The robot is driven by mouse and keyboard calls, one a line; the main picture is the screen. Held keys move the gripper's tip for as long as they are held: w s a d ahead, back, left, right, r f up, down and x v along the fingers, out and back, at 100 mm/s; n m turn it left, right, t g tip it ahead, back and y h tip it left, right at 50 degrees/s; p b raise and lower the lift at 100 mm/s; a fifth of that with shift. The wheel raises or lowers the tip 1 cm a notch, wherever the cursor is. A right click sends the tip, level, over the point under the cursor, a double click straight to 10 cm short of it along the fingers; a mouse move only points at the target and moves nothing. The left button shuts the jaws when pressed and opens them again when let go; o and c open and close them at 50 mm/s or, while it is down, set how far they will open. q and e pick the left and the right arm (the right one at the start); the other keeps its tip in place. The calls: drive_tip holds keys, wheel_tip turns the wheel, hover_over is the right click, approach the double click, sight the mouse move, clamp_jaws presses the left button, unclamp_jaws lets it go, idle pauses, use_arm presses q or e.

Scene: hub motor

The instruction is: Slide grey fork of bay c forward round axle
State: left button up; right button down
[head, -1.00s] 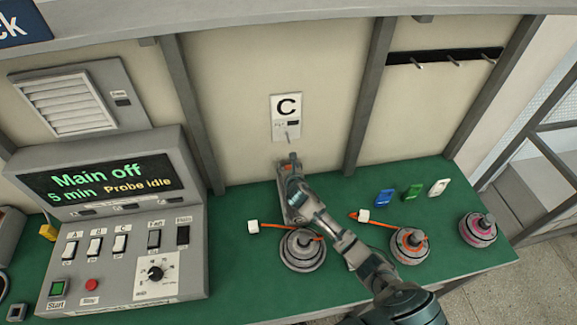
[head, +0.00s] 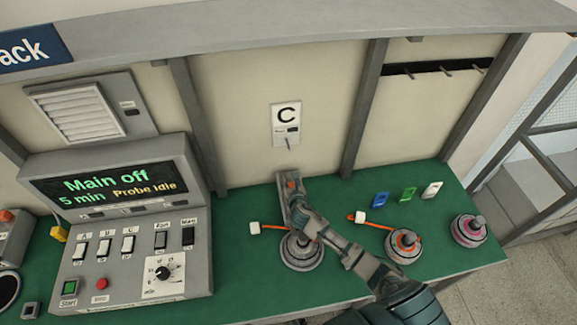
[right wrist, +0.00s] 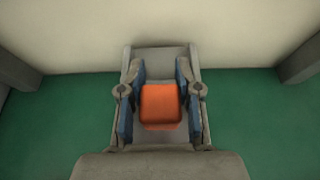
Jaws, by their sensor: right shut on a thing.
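The grey fork (head: 282,193) lies on the green bench below the C sign (head: 286,124), partly hidden by my right gripper (head: 291,186). In the right wrist view, my right gripper (right wrist: 160,106) is shut on the fork's orange grip (right wrist: 160,106), with a blue pad at each side. The fork's grey plate (right wrist: 161,57) shows behind the grip. The hub motor of bay C (head: 300,255), a round grey disc, sits in front of the fork. My forearm covers part of the axle area, so I cannot tell how the fork meets the axle. My left gripper is not in view.
A white connector (head: 254,228) on an orange lead lies left of the hub. An orange-marked hub (head: 404,245) and a pink-marked hub (head: 469,230) stand to the right. Coloured tags (head: 408,194) lie behind them. The control console (head: 120,230) stands at left.

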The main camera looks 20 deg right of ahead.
drive_tip(key=s+p, duration=0.1)
drive_tip(key=s, duration=0.1)
drive_tip(key=s+a+p, duration=0.1)
drive_tip(key=s, duration=0.1)
drive_tip(key=shift+s, duration=0.15)
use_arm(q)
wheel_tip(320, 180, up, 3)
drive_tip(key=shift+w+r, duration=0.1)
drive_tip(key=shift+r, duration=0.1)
use_arm(e)
drive_tip(key=shift+s+a+f, duration=0.1)
drive_tip(key=shift+f, duration=0.1)
drive_tip(key=c, duration=0.8)
unclamp_jaws()
drive_tip(key=shift+s, duration=0.1)
drive_tip(key=shift+o, duration=0.2)
drive_tip(key=shift+r, duration=0.15)
drive_tip(key=v, duration=1.1)
drive_tip(key=shift+s+a+r, duration=0.1)
drive_tip(key=shift+s, duration=0.25)
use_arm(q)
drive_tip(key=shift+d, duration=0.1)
